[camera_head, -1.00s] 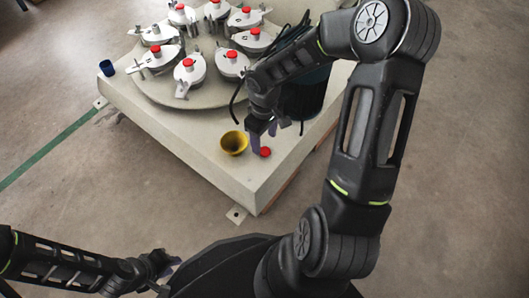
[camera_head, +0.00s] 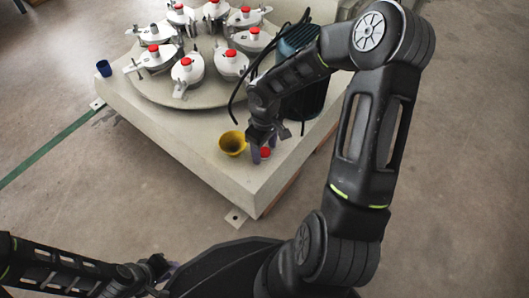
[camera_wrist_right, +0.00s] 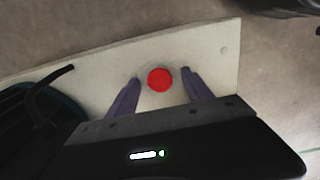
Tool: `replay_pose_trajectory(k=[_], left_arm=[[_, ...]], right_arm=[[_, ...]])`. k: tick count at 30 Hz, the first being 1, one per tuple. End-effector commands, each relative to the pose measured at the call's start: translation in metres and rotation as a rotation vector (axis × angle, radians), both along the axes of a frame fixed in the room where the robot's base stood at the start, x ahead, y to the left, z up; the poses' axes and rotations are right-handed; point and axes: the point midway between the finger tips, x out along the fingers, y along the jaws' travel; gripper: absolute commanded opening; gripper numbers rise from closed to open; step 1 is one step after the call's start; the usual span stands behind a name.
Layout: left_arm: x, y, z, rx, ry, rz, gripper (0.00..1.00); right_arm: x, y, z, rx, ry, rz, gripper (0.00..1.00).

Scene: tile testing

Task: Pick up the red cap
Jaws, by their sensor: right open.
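The red cap (camera_head: 265,153) lies on the pale platform (camera_head: 232,190) near its front corner. In the right wrist view the red cap (camera_wrist_right: 160,79) shows as a red disc between the two purple fingertips, with space on both sides. My right gripper (camera_head: 262,154) is open around the cap, pointing down, and holds nothing; its fingers also show in the right wrist view (camera_wrist_right: 160,78). My left gripper (camera_head: 165,272) is low at the bottom left, away from the platform, partly hidden; its jaws are too small to read.
A yellow cup (camera_head: 232,144) stands just left of my right gripper. A dark motor (camera_head: 303,95) with black cables is behind it. A round turntable (camera_head: 170,92) carries several red-topped fixtures. A blue cup (camera_head: 104,68) stands at the platform's left corner.

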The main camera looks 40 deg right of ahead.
Motion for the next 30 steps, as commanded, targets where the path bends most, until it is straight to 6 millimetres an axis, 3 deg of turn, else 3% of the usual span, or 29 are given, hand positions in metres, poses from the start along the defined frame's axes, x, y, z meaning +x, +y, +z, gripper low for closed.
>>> replay_pose_trajectory(k=[10,30], left_arm=[[-0.0002,0.0000,0.0000,0.000,0.000,0.000,0.26],[-0.0003,-0.0001,0.0000,0.000,0.001,0.000,0.26]], right_arm=[[0.0000,0.0000,0.0001,0.000,0.000,0.000,0.57],[-0.0001,0.0000,0.0000,0.000,0.000,0.000,0.03]])
